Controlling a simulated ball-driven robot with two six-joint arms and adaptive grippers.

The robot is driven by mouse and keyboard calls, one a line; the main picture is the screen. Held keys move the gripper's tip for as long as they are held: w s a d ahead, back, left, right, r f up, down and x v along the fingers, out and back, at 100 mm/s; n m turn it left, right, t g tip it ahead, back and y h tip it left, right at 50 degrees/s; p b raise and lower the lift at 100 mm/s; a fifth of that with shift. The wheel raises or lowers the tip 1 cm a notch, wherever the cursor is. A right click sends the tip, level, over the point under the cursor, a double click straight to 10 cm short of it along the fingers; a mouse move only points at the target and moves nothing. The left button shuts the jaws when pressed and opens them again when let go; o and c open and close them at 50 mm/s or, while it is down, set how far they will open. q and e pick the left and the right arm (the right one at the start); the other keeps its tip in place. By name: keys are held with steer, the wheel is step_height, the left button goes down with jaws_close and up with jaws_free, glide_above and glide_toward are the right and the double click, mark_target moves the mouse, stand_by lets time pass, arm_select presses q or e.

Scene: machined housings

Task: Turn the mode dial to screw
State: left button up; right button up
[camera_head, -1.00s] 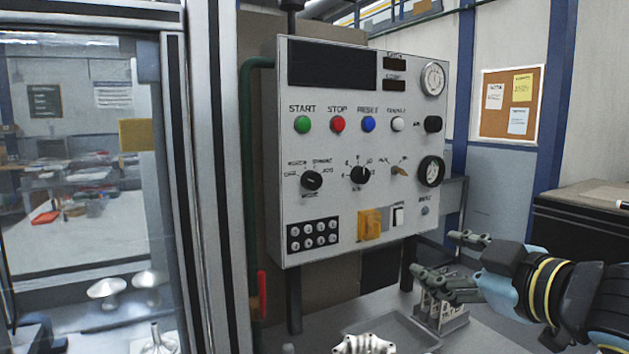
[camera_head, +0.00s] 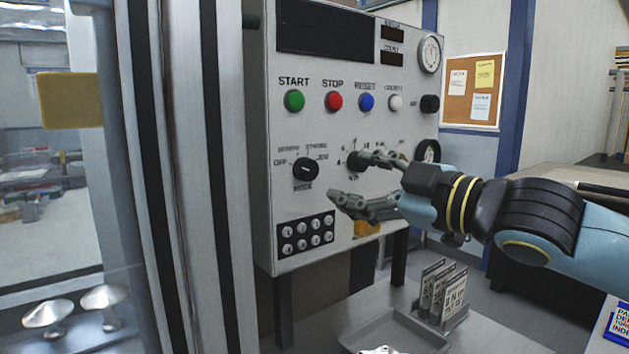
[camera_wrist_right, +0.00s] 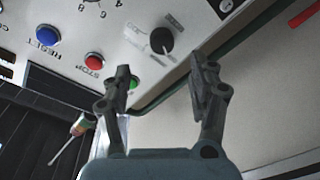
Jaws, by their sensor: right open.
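The mode dial (camera_head: 306,170) is a round black knob with a light pointer line, on the lower left of the grey control panel (camera_head: 262,200). Small labels ring it; OFF is at its left and MODE below it. In the right wrist view a black knob (camera_wrist_right: 162,40) shows beyond the fingertips. My right gripper (camera_head: 345,178) is open and empty, in front of the panel to the right of the mode dial and apart from it. Its two fingers also show spread in the right wrist view (camera_wrist_right: 160,78). My left gripper is not in view.
Green START (camera_head: 294,100), red STOP (camera_head: 333,101) and blue (camera_head: 366,102) buttons sit above the dial. A black keypad (camera_head: 308,236) is below it. A second dial is partly hidden behind my gripper. A machine door frame (camera_head: 180,180) stands close on the left.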

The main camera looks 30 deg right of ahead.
mark_target(312, 172)
steer(key=x, duration=0.8)
steer(key=shift+w+a+b, duration=0.1)
steer(key=shift+b, duration=0.25)
steer(key=shift+w+a, duration=0.1)
steer(key=shift+w, duration=0.15)
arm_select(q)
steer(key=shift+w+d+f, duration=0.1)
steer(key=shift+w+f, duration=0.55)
arm_select(e)
steer(key=shift+w, duration=0.1)
steer(key=shift+f, duration=0.1)
steer(key=c, duration=1.1)
